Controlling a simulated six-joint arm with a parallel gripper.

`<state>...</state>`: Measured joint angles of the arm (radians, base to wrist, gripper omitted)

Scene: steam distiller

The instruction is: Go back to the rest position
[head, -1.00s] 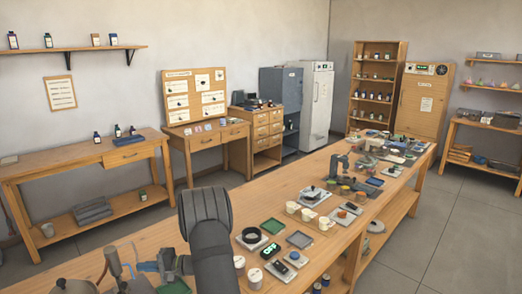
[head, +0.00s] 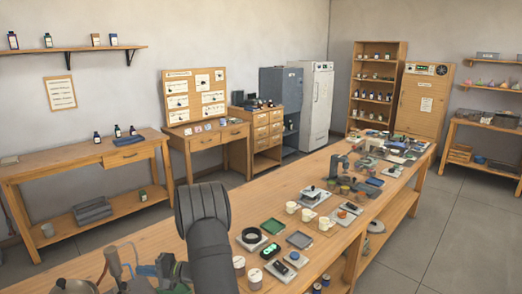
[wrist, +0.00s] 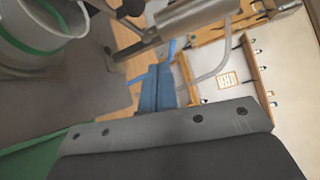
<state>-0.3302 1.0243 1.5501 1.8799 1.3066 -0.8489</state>
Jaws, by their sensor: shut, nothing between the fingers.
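My gripper shows in the wrist view as two blue fingers (wrist: 156,88) side by side, closed with nothing between them. In the head view, blue finger parts (head: 145,270) show at the lower left, beside my dark grey arm. My arm hides part of the bench there. In the wrist view, a pale vessel with a green band (wrist: 38,40) is at the upper left, and a grey metal piece (wrist: 185,18) crosses above the fingers.
Clear tubing (wrist: 215,70) runs close to the fingers. The bench left of my arm is partly bare.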

